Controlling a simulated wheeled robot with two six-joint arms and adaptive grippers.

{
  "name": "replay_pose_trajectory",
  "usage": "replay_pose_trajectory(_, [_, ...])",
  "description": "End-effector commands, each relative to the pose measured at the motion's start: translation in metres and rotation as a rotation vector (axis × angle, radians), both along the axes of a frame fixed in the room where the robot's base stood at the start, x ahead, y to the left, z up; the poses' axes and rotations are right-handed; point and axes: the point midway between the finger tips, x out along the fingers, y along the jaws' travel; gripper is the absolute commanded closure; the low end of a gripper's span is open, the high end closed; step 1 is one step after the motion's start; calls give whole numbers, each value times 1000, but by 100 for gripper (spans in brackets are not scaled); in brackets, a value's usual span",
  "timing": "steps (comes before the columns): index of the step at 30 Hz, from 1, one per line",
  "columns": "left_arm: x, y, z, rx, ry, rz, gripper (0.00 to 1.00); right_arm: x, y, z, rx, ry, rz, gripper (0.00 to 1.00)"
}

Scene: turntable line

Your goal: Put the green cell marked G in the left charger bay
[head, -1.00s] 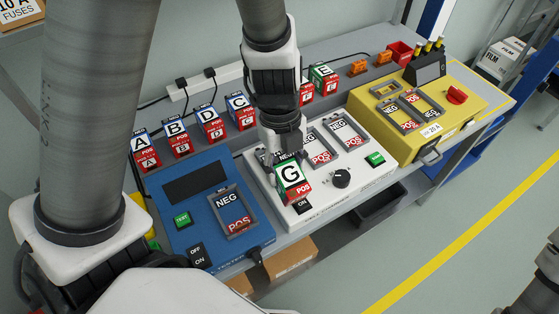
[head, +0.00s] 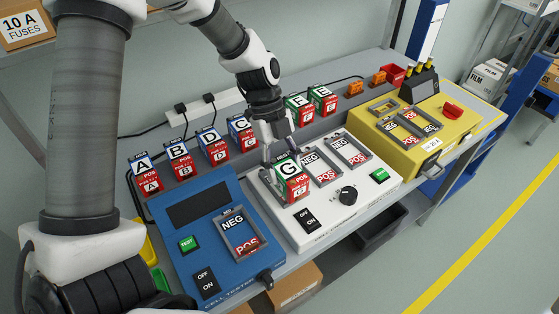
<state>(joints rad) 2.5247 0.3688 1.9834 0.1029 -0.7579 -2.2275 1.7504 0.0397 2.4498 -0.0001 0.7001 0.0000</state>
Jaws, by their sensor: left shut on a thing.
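The green and red cell marked G (head: 291,181) is held upright at the left end of the white charger (head: 378,187), over the left bay. My left gripper (head: 283,160) comes down from above, shut on the cell's upper part. The cell and fingers hide most of the left bay, so I cannot tell whether the cell is seated or just above it. The middle bay (head: 323,168) and right bay (head: 349,151) look empty, marked NEG and POS. My right gripper is not in view.
The blue cell tester (head: 190,216) stands left of the charger, and a yellow unit (head: 404,157) stands right. Cells A (head: 146,173), B (head: 180,157), C (head: 240,132), D (head: 213,145), F (head: 299,110) and E (head: 323,99) stand in a row behind.

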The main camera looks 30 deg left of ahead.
Motion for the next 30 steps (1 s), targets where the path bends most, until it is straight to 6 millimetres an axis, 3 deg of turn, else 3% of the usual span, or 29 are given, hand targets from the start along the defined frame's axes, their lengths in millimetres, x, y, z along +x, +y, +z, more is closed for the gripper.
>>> replay_pose_trajectory(3, [17, 19, 0, 0, 0, 1, 100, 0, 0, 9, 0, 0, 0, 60])
replay_pose_trajectory(6, [22, 26, -4, 0, 0, 1, 100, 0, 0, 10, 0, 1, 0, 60])
replay_pose_trajectory(13, [22, 26, -35, 2, 4, -1, 100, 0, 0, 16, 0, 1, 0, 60])
replay_pose_trajectory(24, [23, 26, -43, 1, -1, -1, 100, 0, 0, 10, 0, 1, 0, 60])
replay_pose_trajectory(25, [22, 26, -43, 1, 0, -1, 41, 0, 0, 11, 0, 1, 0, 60])
replay_pose_trajectory(27, [22, 26, -42, 1, 0, -1, 23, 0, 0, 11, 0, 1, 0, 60])
replay_pose_trajectory(30, [22, 26, -42, 1, 0, -1, 23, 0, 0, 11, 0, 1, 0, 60])
